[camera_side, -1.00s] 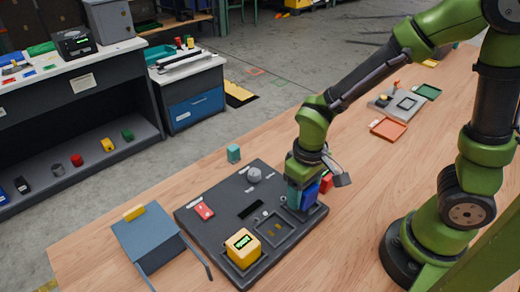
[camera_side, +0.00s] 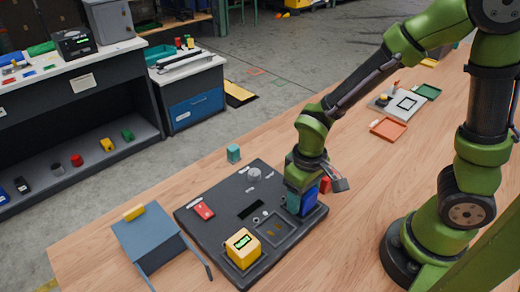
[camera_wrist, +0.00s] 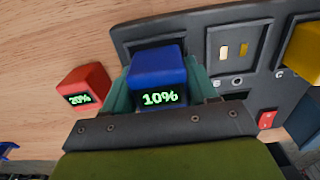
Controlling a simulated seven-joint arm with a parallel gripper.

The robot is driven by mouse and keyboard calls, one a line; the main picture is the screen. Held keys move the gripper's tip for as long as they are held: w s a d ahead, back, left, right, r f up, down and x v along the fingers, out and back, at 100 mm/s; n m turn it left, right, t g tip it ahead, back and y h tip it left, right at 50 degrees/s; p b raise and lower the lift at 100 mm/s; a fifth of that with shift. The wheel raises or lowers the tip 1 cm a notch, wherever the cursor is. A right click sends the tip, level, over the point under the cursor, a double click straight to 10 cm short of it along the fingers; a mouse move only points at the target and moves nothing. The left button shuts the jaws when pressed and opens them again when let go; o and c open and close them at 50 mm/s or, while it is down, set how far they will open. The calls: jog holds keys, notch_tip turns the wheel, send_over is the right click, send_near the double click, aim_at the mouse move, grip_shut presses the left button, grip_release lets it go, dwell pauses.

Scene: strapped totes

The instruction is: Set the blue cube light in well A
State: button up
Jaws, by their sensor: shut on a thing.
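The blue cube light (camera_side: 308,203) is between the teal fingers of my gripper (camera_side: 299,199), over the right end of the dark grey board (camera_side: 187,216). In the wrist view the blue cube (camera_wrist: 157,66) shows a green "10%" display, and my gripper (camera_wrist: 160,92) is shut on its sides. Its underside is hidden, so I cannot tell whether it touches the board or sits in a well. An empty well (camera_side: 274,231) with gold contacts lies beside it; it also shows in the wrist view (camera_wrist: 238,48).
A yellow cube light (camera_side: 243,248) sits at the board's near edge. A red cube light (camera_wrist: 83,88) reading "20%" stands on the wood beside the board. A red switch (camera_side: 204,210) and grey knob (camera_side: 254,174) rise from the board.

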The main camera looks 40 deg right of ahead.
jog(key=shift+f, duration=0.25)
jog(key=o, duration=1.3)
jog(key=shift+o, duration=0.4)
jog(key=shift+o, duration=0.8)
jog(key=shift+r, duration=0.15)
jog(key=shift+r, duration=4.4)
